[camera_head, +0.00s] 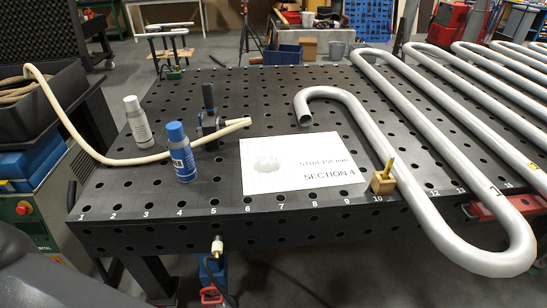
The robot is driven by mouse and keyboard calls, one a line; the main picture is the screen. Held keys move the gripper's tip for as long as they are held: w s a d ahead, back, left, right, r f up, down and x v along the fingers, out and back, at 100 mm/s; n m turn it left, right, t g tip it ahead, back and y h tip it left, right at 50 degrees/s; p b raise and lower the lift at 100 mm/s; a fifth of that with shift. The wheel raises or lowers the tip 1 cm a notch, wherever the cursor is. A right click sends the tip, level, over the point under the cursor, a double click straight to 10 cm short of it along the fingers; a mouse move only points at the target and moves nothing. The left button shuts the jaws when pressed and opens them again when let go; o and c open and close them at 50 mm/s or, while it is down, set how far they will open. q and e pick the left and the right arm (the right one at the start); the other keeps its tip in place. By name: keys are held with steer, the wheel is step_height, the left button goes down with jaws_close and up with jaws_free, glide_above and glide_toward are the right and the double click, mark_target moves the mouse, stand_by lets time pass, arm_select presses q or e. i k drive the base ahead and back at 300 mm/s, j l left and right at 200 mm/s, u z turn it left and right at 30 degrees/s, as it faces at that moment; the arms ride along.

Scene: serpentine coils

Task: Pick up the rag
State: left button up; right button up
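A small, pale, crumpled patch that looks like the rag (267,163) lies on the left part of a white sheet (310,181). It is nearly the same colour as the sheet, so its edges are hard to make out. The sheet lies flat on the dark perforated table (230,215) and reads "SECTION 4". Neither of my grippers shows in the head view, so I cannot see whether they are open or shut.
A blue-labelled can (181,155) and a white can (138,124) stand left of the sheet. A cream hose (130,161) ends by a dark clamp (211,122). Silver serpentine tubing (400,150) covers the right side. A wooden block (383,184) sits near the front edge.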

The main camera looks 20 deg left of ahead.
mark_target(268, 163)
steer(key=j+z, duration=0.4)
steer(key=j, duration=0.85)
